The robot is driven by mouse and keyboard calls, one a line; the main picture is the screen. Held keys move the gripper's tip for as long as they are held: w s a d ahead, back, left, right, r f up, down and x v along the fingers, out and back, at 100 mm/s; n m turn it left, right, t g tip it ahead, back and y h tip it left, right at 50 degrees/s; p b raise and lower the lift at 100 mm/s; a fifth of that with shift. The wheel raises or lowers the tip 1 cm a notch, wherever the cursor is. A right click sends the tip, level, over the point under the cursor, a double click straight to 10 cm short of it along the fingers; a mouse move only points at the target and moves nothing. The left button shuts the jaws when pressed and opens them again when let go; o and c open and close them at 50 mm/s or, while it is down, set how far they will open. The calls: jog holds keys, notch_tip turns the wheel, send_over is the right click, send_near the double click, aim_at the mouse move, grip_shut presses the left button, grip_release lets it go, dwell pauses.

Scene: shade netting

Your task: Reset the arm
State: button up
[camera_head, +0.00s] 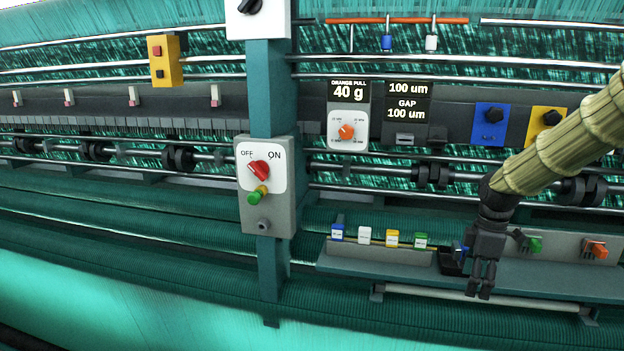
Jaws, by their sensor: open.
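My gripper (479,292) is dark grey and hangs down at the right, in front of a teal shelf (545,287). Its jaws are open, with a small gap between the fingertips, and nothing shows between them. My arm comes in from the right edge in a tan ribbed sleeve and bends down at the dark wrist. The gripper covers part of a dark block and a blue piece on the shelf. Whether it touches them cannot be told from this view.
A grey switch box (265,222) with a red knob and a green button is on a teal post (268,90). Small coloured blocks (392,239) stand left of the gripper. Green and orange knobs (597,250) are to its right. Display panels (408,103) and rails lie behind.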

jog(key=s+a+f+m+b, duration=0.15)
jog(key=s+a+f, duration=0.25)
jog(key=f, duration=0.7)
jog(key=s+a+f+m, duration=0.3)
jog(key=s+f, duration=0.2)
jog(key=f, duration=0.5)
jog(key=s+a+f+m, duration=0.2)
jog(key=s+a+f, duration=0.2)
jog(key=f, duration=0.7)
jog(key=s+a+f+m, duration=0.1)
jog(key=s+f+m, duration=0.1)
jog(key=s+f, duration=0.3)
jog(key=s+a+f+m+b, duration=0.1)
jog(key=s+f, duration=0.4)
jog(key=s, duration=0.8)
jog(key=s+a+f+m+b, duration=0.1)
jog(key=s+a+f+m, duration=0.1)
jog(key=s+f+m, duration=0.3)
jog(key=s, duration=0.3)
jog(key=shift+s+a+f, duration=0.25)
jog(key=shift+s+a, duration=0.15)
